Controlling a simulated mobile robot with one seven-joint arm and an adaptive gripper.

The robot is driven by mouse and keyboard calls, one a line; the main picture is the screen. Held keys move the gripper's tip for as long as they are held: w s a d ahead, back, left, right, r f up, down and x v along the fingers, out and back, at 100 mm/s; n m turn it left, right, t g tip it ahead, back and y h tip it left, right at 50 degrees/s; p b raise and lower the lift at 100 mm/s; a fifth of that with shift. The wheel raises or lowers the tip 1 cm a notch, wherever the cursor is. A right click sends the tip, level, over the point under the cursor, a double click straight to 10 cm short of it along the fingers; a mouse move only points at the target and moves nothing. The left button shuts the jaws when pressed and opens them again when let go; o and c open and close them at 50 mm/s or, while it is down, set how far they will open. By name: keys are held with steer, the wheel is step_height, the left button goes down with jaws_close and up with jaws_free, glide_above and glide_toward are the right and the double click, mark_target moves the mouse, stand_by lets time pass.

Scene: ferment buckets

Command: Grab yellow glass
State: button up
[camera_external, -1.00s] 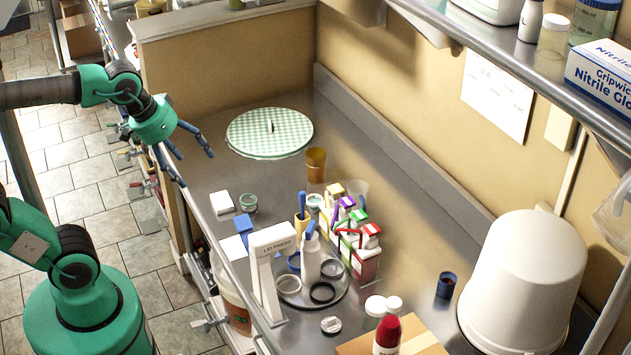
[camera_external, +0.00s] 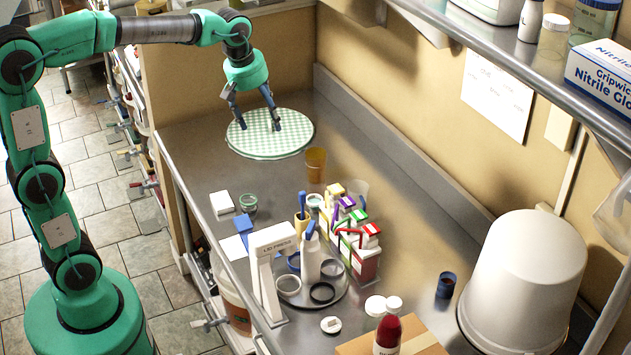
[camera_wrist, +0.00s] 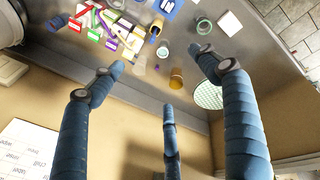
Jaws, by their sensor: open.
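The yellow glass (camera_external: 315,164) is an amber, see-through tumbler standing upright on the steel counter, just right of the round checkered board. In the wrist view the yellow glass (camera_wrist: 176,78) shows between my spread fingers, some way beyond them. My gripper (camera_external: 257,121) is open and empty, with its blue fingers pointing down over the checkered board. It is up and left of the glass in the external view, not touching it. In the wrist view my gripper (camera_wrist: 165,85) shows three separate blue fingers.
The green-and-white checkered board (camera_external: 245,143) lies left of the glass. A clear cup (camera_external: 360,188), several colored cartons (camera_external: 362,262) and the lid press (camera_external: 270,240) crowd the counter nearer the front. A large white bucket (camera_external: 525,275) stands at right. Bare steel lies behind the glass.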

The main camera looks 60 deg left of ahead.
steer(key=w+a+f+n, duration=0.4)
steer(key=w+a, duration=0.1)
steer(key=w, duration=0.3)
steer(key=n+g+b, duration=0.1)
steer(key=n+g, duration=0.2)
steer(key=n, duration=1.1)
glide_above(316, 167)
steer(key=w+a, duration=0.1)
steer(key=a, duration=0.2)
step_height(316, 167, down, 23)
steer(key=shift+w+f, duration=0.15)
steer(key=shift+f, duration=0.1)
steer(key=shift+f+b, duration=0.85)
steer(key=shift+f, duration=3.45)
steer(key=shift+w+f+b, duration=0.2)
steer(key=shift+f+b, duration=0.55)
steer(key=shift+f, duration=1.85)
